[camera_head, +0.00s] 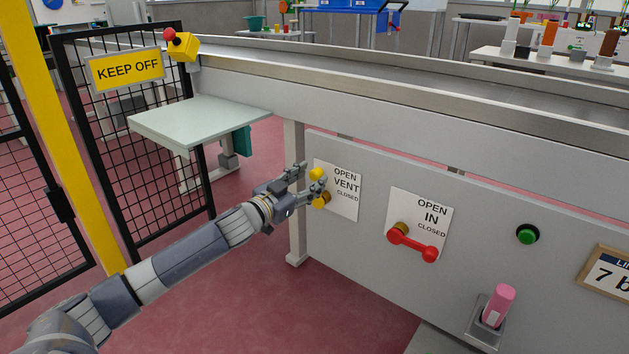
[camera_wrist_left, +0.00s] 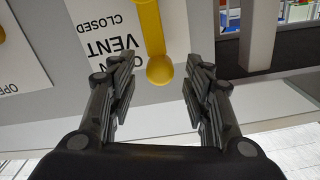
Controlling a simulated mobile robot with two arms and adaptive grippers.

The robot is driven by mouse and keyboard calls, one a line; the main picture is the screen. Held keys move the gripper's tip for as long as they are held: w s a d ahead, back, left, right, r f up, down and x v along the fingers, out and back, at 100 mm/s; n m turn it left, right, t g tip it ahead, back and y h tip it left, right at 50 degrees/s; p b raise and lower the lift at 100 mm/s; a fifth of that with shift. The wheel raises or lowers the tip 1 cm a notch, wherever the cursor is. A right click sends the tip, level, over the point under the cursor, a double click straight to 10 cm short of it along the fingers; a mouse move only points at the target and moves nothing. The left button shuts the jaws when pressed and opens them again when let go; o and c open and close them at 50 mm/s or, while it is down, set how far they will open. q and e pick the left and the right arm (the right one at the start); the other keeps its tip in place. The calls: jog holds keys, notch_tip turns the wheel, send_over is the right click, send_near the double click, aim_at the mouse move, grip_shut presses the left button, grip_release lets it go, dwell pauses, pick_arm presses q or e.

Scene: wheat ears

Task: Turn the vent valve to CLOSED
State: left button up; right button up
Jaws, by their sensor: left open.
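The vent valve (camera_head: 316,174) has a yellow handle on the grey panel, beside a white label reading OPEN, VENT and CLOSED (camera_head: 346,187). Its handle points up, toward the OPEN word, and my fingers partly hide it. In the left wrist view, which is upside down, the yellow handle (camera_wrist_left: 151,35) ends in a round knob. My left gripper (camera_head: 312,177) is at the handle's end. In the left wrist view its open fingers (camera_wrist_left: 158,75) stand either side of the knob, with visible gaps. My right gripper is not in view.
Right of the vent, a red IN valve handle (camera_head: 413,246) points toward CLOSED. Farther right are a green button (camera_head: 527,234) and a pink cylinder (camera_head: 499,303) in a grey holder. A KEEP OFF sign (camera_head: 127,69) hangs on the black mesh fence at left. A pale shelf (camera_head: 198,118) juts out behind my arm.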

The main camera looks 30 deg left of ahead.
pick_arm(q)
jog(key=shift+w+d+b, duration=0.1)
jog(key=shift+w+b, duration=0.25)
jog(key=shift+w, duration=1.1)
